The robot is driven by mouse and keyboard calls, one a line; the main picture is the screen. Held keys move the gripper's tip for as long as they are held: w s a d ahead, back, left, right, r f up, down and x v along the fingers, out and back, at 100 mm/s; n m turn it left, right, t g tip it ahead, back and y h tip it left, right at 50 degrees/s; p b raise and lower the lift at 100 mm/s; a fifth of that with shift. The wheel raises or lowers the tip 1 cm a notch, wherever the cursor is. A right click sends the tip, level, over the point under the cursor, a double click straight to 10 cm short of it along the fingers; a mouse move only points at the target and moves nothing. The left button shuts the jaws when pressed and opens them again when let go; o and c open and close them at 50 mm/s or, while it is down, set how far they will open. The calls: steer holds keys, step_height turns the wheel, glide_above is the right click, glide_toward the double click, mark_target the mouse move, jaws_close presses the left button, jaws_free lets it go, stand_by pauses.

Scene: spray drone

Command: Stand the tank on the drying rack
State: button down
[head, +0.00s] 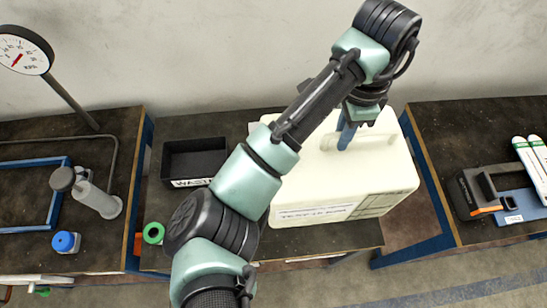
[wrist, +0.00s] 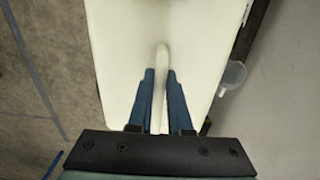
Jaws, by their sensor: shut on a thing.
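The tank (head: 385,182) is a large cream-white box with a label and a printed grid on its front side. It is upright over the middle bench in the head view and hides much of that bench. My gripper (head: 346,136) comes down on its top from above. In the wrist view the blue fingers of my gripper (wrist: 160,75) are shut on the raised handle of the tank (wrist: 120,40), one finger on each side. I cannot tell whether the tank touches the bench or hangs just above it. I cannot make out the drying rack for certain.
A black bin labelled WASTE (head: 195,160) stands left of the tank. A grey pump-like cylinder (head: 97,196), a blue-capped container (head: 66,242) and a blue frame (head: 55,185) are on the left bench. The right bench (head: 445,125) holds a black-and-blue device (head: 490,195) and white-green packs (head: 533,160). Gaps separate the benches.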

step_height(320, 180, down, 5)
steer(key=shift+f+b, duration=0.15)
steer(key=shift+b, duration=1.1)
steer(key=shift+f+p, duration=0.3)
steer(key=shift+f, duration=1.95)
steer(key=c, duration=1.3)
jaws_free()
steer(key=shift+f, duration=0.15)
steer(key=o, duration=0.5)
steer(key=shift+c, duration=0.2)
step_height(320, 180, up, 12)
steer(key=shift+r+p, duration=0.1)
steer(key=shift+p, duration=1.05)
